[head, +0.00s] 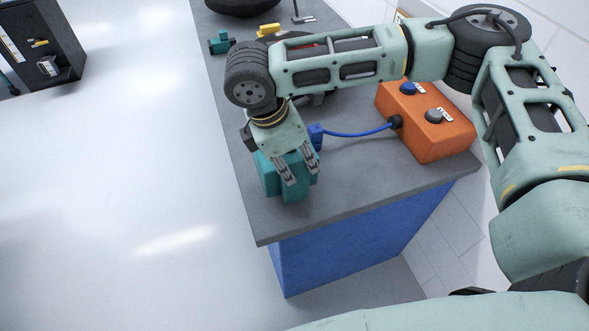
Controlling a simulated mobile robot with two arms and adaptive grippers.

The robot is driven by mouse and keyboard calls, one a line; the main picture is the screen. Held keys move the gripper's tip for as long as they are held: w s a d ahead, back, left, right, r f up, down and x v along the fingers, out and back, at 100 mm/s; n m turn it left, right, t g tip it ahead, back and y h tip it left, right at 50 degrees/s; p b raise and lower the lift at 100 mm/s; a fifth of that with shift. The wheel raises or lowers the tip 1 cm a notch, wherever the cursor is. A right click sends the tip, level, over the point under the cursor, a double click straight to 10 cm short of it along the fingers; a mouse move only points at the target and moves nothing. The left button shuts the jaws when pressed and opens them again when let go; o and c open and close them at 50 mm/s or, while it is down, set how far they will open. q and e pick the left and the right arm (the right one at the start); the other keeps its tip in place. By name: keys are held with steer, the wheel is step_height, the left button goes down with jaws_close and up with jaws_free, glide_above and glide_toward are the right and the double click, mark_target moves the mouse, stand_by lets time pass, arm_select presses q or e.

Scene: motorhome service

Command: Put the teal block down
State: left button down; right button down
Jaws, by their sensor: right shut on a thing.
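The teal block (296,191) is at the near end of the grey counter, close to its left edge. My right gripper (301,175) points down at it, shut on the block, with its fingers across the block's top and front. The gripper hides part of the block. I cannot tell whether the block's underside touches the counter or hangs just above it. My left gripper is not in view.
The counter (330,201) has bare room to the block's right and in front. A blue plug (316,136) on a cable sits close behind the block, leading to an orange box (437,133). A smaller teal item (221,43) and yellow item (268,29) stand farther back.

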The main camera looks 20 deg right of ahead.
mark_target(273, 184)
steer(key=shift+w+f, duration=0.3)
step_height(273, 184, down, 3)
steer(key=shift+f+p, duration=0.1)
steer(key=shift+p, duration=0.2)
steer(key=shift+f, duration=0.25)
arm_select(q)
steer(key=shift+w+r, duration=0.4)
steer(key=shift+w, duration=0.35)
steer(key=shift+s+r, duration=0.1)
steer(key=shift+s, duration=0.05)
arm_select(e)
steer(key=shift+a+f, duration=0.1)
steer(key=c, duration=1.5)
jaws_free()
